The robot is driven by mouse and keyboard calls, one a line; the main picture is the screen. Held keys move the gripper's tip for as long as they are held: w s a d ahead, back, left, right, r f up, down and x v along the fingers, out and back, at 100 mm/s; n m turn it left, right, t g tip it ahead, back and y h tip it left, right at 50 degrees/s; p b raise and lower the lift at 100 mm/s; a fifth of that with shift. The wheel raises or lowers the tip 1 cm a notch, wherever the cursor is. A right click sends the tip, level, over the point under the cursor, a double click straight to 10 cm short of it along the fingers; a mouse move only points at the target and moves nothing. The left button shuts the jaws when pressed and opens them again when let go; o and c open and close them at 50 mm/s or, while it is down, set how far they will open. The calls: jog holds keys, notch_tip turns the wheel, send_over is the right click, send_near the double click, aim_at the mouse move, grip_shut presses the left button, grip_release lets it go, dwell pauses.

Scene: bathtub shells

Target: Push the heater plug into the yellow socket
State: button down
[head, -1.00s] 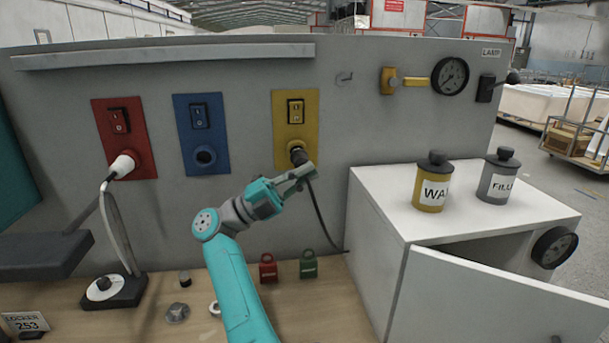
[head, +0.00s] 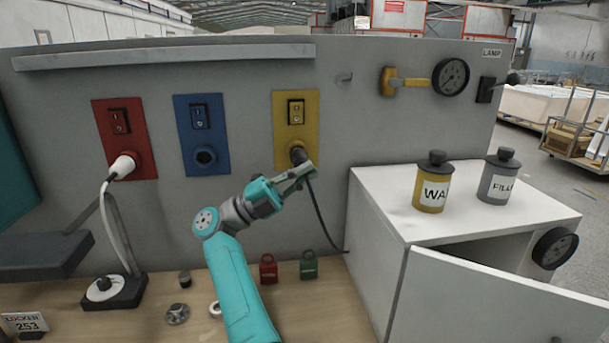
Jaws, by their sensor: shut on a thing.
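The yellow socket (head: 283,134) is a plate on the grey panel with a switch in its upper part. The dark heater plug (head: 299,155) is at the lower part of this plate, in line with the socket opening. I cannot tell how deep it sits. Its black cord (head: 325,220) hangs down to the right toward the bench. My gripper (head: 303,171) is shut on the plug, coming from the lower left. The gripper fingers hide part of the plug and socket opening.
A red socket (head: 119,121) holds a white plug (head: 122,166). A blue socket (head: 202,121) is empty. Red (head: 268,268) and green (head: 308,265) padlock-like pieces stand on the bench below. A white cabinet (head: 375,240) with an ajar door and two canisters stands right.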

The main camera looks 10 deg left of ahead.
jog(key=shift+w+a, duration=0.25)
jog(key=shift+w, duration=0.65)
jog(key=c, duration=1.2)
grip_release()
jog(key=shift+a, duration=0.1)
jog(key=shift+v, duration=3.7)
